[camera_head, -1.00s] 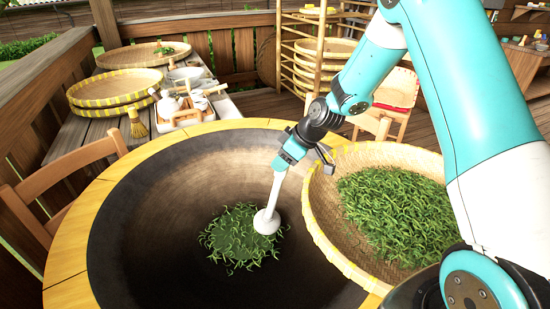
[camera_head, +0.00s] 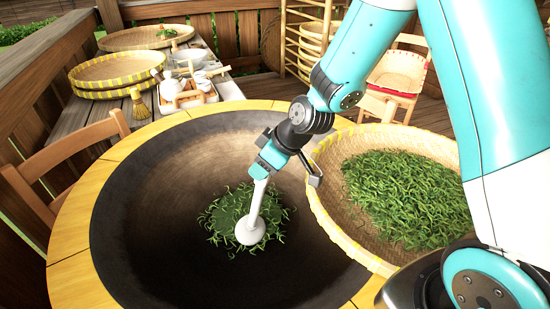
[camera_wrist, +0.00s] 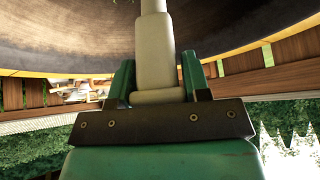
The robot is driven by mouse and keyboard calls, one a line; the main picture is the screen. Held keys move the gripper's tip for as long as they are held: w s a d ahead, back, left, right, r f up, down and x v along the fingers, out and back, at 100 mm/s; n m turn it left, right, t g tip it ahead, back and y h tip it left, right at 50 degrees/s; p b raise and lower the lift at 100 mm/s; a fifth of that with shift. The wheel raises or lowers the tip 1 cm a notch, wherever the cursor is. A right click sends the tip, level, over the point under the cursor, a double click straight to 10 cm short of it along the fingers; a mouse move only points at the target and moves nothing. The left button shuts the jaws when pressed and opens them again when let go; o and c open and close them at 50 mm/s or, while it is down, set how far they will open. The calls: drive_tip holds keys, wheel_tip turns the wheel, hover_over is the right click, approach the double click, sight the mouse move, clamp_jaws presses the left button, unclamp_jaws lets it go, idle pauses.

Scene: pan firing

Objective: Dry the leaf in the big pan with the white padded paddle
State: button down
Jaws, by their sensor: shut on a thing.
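The big dark pan (camera_head: 150,228) with a wooden yellow rim fills the middle of the head view. A small heap of green leaf (camera_head: 222,216) lies at the bottom of the pan. My gripper (camera_head: 262,172) is shut on the white paddle (camera_head: 257,200) by its handle, and the handle also shows between the fingers in the wrist view (camera_wrist: 155,55). The paddle leans down, with its round padded head (camera_head: 249,230) on the leaf heap, touching or very close to it. Its underside is hidden.
A wide woven basket (camera_head: 325,205) heaped with green leaves stands against the pan's right side. A wooden chair (camera_head: 70,150) is at the left. Behind are a table with flat baskets (camera_head: 118,72) and a tea tray (camera_head: 190,102). The pan's left half is clear.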

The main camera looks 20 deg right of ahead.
wheel_tip(320, 180, up, 22)
drive_tip(key=a+p, duration=0.2)
drive_tip(key=p, duration=1.4)
drive_tip(key=shift+s, duration=0.35)
drive_tip(key=shift+f, duration=0.2)
drive_tip(key=c, duration=1.3)
unclamp_jaws()
clamp_jaws()
